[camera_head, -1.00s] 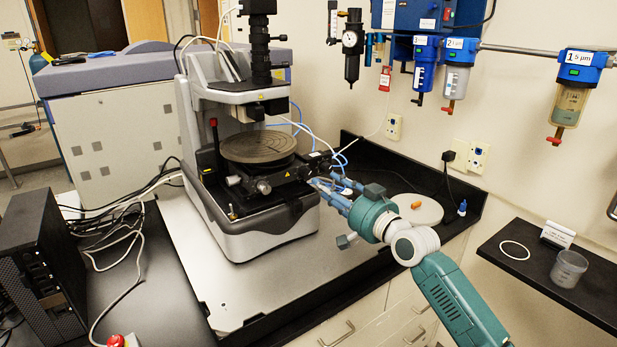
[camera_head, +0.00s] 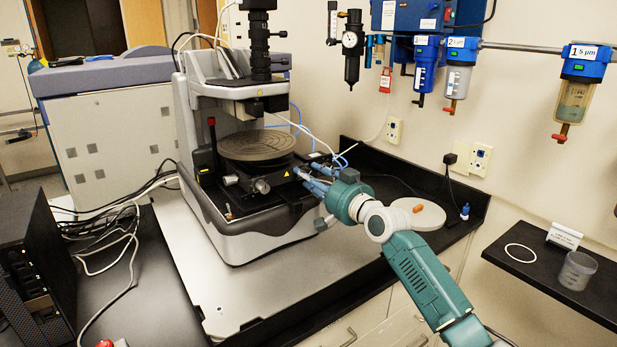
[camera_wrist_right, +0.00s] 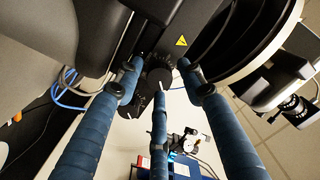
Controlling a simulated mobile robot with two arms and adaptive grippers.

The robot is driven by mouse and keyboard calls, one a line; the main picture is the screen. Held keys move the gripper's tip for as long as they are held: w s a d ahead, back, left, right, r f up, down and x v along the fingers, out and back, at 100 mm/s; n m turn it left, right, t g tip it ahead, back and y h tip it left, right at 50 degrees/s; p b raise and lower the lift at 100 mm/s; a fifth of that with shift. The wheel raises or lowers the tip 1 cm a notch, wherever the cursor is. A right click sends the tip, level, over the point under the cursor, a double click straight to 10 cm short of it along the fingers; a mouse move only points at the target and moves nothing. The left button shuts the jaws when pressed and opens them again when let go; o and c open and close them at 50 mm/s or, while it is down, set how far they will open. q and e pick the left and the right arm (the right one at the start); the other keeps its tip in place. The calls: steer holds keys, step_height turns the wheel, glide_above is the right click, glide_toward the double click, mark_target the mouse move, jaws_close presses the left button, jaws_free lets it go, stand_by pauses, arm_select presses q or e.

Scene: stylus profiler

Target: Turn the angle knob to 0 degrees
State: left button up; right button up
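The stylus profiler has a round grooved stage (camera_head: 257,145) with dark fittings at its right and a silver-faced knob (camera_head: 262,186) at its front. My right gripper (camera_head: 306,177) is at the right side of the stage, its blue fingers pointing at the fittings. In the right wrist view, its fingers (camera_wrist_right: 158,78) are spread around a dark knob (camera_wrist_right: 159,80) that has a white mark. Gaps show between the knob and the two upper fingertips; contact with the lower one is unclear. A second dark knob (camera_wrist_right: 137,106) is beside it. No angle scale is legible. My left gripper is out of view.
Blue tubes and cables run behind the stage. A round pale disc (camera_head: 428,220) with an orange piece (camera_head: 418,208) lies right of the profiler. A shelf (camera_head: 550,282) with a clear cup (camera_head: 577,270) is further right. The silver base plate's front is clear.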

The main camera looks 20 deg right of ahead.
jaws_close()
steer(key=n, duration=0.3)
steer(key=shift+d, duration=0.15)
steer(key=n, duration=0.5)
steer(key=shift+n, duration=0.3)
steer(key=shift+o, duration=0.5)
jaws_free()
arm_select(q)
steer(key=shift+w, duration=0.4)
